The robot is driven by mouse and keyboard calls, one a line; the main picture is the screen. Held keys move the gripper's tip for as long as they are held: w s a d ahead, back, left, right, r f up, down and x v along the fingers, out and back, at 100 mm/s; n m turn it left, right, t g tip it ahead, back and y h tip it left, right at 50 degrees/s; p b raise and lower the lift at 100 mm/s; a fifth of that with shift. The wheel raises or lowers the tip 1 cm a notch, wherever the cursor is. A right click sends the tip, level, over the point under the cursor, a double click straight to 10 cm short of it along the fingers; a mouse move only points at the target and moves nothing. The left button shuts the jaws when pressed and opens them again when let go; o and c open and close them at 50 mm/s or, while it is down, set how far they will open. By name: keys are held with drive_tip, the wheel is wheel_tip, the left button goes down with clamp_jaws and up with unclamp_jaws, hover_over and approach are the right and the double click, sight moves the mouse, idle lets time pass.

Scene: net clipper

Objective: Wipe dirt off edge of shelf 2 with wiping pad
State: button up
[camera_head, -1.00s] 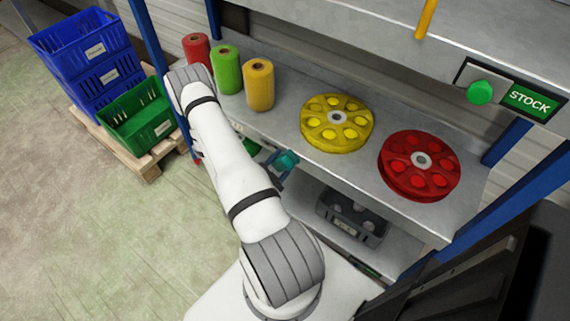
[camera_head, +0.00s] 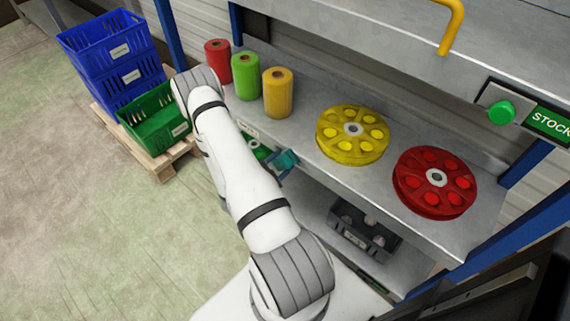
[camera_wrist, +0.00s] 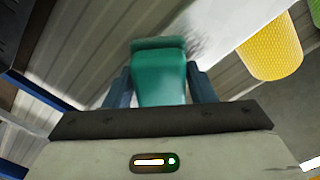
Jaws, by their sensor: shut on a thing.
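My gripper (camera_head: 282,170) is shut on a teal wiping pad (camera_head: 288,158), at the front edge of the shelf (camera_head: 330,176) that bears the rolls and wheels. In the wrist view the pad (camera_wrist: 160,75) stands upright between the two blue fingers. The pad's top end is at or very near a pale shelf surface (camera_wrist: 232,22); I cannot tell if it touches. A dark grey smudge of dirt (camera_wrist: 197,40) shows on that surface just right of the pad. The dirt is not discernible in the head view.
Red, green and yellow rolls (camera_head: 278,92) stand at the shelf's left. A yellow wheel (camera_head: 353,135) and a red wheel (camera_head: 435,183) lie to the right. A grey crate (camera_head: 362,232) sits on the shelf below. Blue crates (camera_head: 112,50) and a green crate (camera_head: 155,120) are on a pallet.

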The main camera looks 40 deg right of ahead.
sight(273, 146)
drive_tip(key=shift+w+a, duration=0.2)
drive_tip(key=shift+w, duration=3.05)
drive_tip(key=shift+a, duration=0.1)
drive_tip(key=shift+s+a, duration=0.15)
drive_tip(key=shift+a, duration=1.3)
drive_tip(key=shift+s+a, duration=0.1)
drive_tip(key=shift+a, duration=1.3)
drive_tip(key=a, duration=0.3)
drive_tip(key=shift+s, duration=0.15)
drive_tip(key=shift+d, duration=0.1)
